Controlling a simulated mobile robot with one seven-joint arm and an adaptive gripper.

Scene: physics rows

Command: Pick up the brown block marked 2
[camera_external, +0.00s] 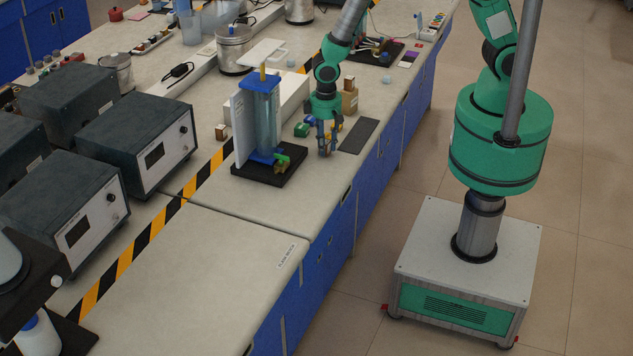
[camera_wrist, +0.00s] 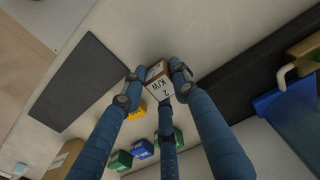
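The brown block marked 2 (camera_wrist: 158,84) shows in the wrist view with a white lettered face toward the camera. My three-fingered gripper (camera_wrist: 160,82) has its fingertips close in around it, two at its left and right sides and one at its lower edge. The side fingertips appear to touch the block. In the external view my gripper (camera_external: 325,143) points down, low over the bench near its front edge; the block cannot be made out there between the fingers. Whether the block is clear of the bench cannot be told.
Green (camera_wrist: 121,160), blue (camera_wrist: 143,148) and yellow (camera_wrist: 137,110) blocks lie near my fingers. A blue-framed apparatus (camera_external: 262,120) on a black base stands to the left.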

